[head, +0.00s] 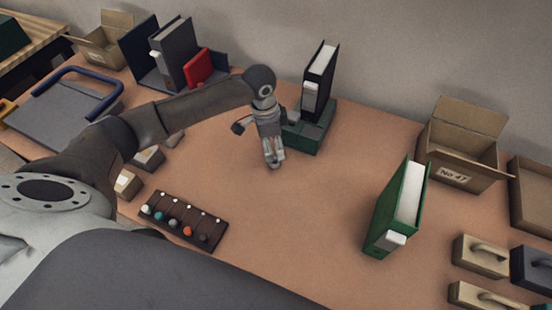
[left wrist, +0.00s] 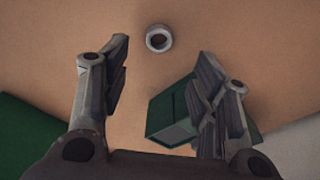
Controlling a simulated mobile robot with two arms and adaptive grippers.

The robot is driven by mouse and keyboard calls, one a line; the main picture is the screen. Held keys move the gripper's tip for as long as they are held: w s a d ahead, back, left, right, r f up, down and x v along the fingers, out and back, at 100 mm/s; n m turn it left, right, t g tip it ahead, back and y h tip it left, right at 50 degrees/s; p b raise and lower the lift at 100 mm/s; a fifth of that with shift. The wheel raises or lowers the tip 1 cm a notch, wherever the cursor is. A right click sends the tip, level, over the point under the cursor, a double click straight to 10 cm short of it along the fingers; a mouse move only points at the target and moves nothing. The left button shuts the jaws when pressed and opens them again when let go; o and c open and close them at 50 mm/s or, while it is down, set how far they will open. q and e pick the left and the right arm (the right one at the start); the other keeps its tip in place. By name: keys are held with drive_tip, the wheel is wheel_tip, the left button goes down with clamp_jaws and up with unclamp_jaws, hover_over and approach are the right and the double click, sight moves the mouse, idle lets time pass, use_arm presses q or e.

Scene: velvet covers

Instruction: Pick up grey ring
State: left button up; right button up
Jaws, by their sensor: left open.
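The grey ring (left wrist: 159,39) lies flat on the tan tabletop in the left wrist view, ahead of the fingertips and roughly midway between them. I cannot make it out in the head view, where my left gripper may hide it. My left gripper (head: 273,162) points down above the middle of the table, just left of a green base. In the left wrist view its two fingers (left wrist: 163,62) are spread wide with nothing held between them. My right gripper does not show.
A black binder (head: 320,75) stands at the green base (head: 308,140). A green binder (head: 390,215) stands to the right. A dark rack with colored balls (head: 183,222) lies front left. An open cardboard box (head: 455,155) stands back right. The table's middle is mostly clear.

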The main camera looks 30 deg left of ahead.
sight(275, 163)
use_arm(q)
drive_tip(key=shift+f, duration=0.5)
wheel_tip(275, 163, down, 5)
drive_tip(key=shift+s+d+p, duration=0.1)
drive_tip(key=shift+p, duration=0.6)
drive_tip(key=shift+f, duration=0.4)
drive_tip(key=shift+c, duration=0.2)
drive_tip(key=c, duration=0.7)
drive_tip(key=shift+c, duration=0.7)
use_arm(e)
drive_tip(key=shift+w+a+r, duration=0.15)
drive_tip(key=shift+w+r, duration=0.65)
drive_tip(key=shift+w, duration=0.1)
